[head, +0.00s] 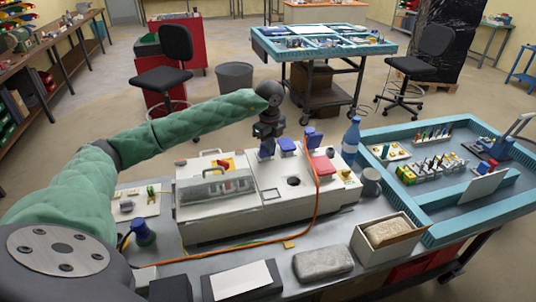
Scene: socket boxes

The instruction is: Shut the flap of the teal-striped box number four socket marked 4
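A white box (250,220) with sockets on its top lies on the grey workbench. Along its back edge are blue flaps: one (266,153) right under my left gripper, one (288,145) just right of it, and one (313,136) farther right. A red flap (322,166) is in front of these. The teal stripe and the socket number 4 are too small to make out. My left gripper (267,138) points down at the leftmost blue flap; contact and finger opening cannot be made out. My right gripper is out of view.
An orange cable (314,205) runs over the box and along the bench. A blue bottle (351,138) and a grey cup (371,181) stand at its right. A teal tray (450,212) with parts is farther right. A stone-like block (323,263) and an open carton (362,249) lie in front.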

